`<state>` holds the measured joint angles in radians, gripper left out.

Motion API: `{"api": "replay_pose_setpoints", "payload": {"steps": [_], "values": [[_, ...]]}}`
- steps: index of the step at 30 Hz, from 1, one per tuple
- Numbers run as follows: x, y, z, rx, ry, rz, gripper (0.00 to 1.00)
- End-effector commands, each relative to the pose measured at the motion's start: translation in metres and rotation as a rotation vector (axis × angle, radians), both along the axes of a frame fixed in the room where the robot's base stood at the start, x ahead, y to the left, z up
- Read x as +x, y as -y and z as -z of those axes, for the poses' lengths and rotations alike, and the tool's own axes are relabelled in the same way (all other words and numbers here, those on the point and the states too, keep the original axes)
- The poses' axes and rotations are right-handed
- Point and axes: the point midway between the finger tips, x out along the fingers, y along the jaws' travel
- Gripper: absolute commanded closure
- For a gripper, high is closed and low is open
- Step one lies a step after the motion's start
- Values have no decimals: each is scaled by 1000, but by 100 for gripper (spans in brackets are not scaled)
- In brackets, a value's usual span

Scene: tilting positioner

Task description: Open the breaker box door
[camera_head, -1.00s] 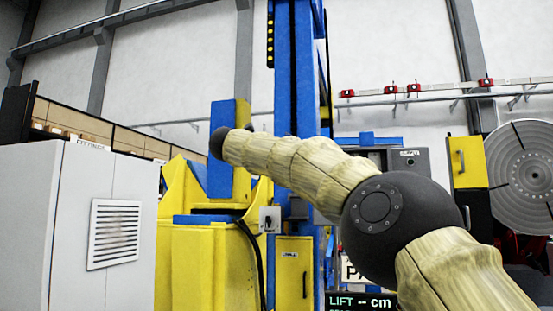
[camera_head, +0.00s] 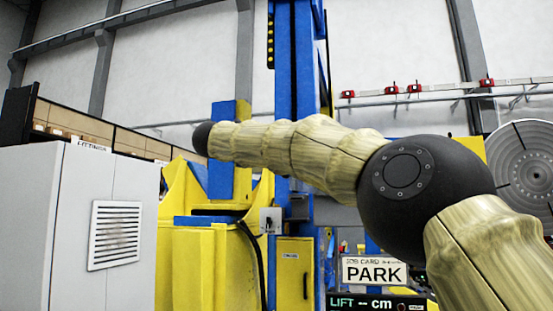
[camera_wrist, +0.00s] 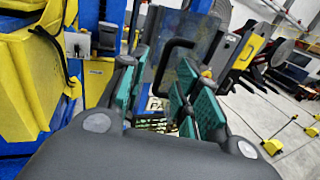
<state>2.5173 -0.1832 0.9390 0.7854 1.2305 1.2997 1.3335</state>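In the wrist view, my gripper (camera_wrist: 158,78) is open, with green-padded fingers apart and nothing between the pads. Beyond the fingertips is a grey panel (camera_wrist: 187,72) with a black bar handle (camera_wrist: 172,62); it looks like a box door, and no label on it can be read. The handle shows in the gap between the fingers, and I cannot tell whether it is touched. In the head view, my arm hides the gripper and most of a grey box (camera_head: 345,216). A small yellow cabinet (camera_head: 294,270) with a dark handle stands shut left of it.
A yellow and blue machine (camera_head: 200,260) and a blue column (camera_head: 297,80) stand near the arm. A white vented cabinet (camera_head: 75,230) is at left. A PARK sign (camera_head: 374,271) is low in the middle. In the wrist view, open floor (camera_wrist: 270,120) lies at right.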

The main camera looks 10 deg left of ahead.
Motion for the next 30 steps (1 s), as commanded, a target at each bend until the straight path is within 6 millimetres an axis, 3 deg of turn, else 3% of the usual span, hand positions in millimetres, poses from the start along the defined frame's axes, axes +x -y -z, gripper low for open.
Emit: {"api": "replay_pose_setpoints", "payload": {"steps": [6, 12, 30], "values": [[-34, -18, 0, -2, 0, -1, 68], [-51, -27, 0, 0, 1, 0, 68], [-55, -29, 0, 0, 0, 1, 68]]}}
